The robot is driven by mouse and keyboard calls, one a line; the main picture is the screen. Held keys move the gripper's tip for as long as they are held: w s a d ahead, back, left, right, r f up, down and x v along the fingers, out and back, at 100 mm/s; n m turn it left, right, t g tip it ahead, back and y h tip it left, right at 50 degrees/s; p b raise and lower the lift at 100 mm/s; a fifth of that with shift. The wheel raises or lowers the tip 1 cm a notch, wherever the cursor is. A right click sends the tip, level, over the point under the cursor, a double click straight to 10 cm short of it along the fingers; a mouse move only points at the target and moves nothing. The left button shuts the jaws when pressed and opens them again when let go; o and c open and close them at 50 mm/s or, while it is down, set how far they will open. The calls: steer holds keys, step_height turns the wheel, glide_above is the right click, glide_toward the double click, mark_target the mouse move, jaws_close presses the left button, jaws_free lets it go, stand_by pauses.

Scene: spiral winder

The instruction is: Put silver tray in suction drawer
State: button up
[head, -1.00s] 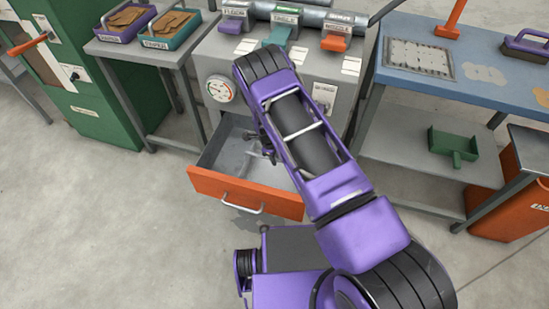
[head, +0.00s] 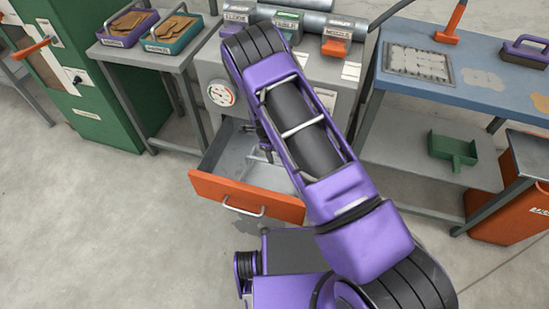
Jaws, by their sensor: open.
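The open drawer (head: 224,152) sticks out below the grey machine, with an orange front (head: 243,196) and a metal handle. Its visible inside is bare grey. A flat silver tray (head: 416,61) with a patterned surface lies on the blue-topped table at the right. My gripper (head: 261,142) is over the drawer's right part, pointing down and mostly hidden by my purple arm. The little of it that shows looks open, with nothing seen in it. It is well away from the silver tray.
The grey machine carries a gauge (head: 221,94) and coloured levers (head: 285,29). The blue-topped table (head: 480,106) also holds a purple-handled block (head: 525,49) and an orange-handled tool (head: 451,22). A green scoop (head: 454,149) lies on its lower shelf. Floor left of the drawer is clear.

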steer(key=r, duration=0.5)
steer(key=shift+s+a, duration=0.3)
steer(key=shift+s, duration=0.05)
steer(key=shift+r, duration=0.1)
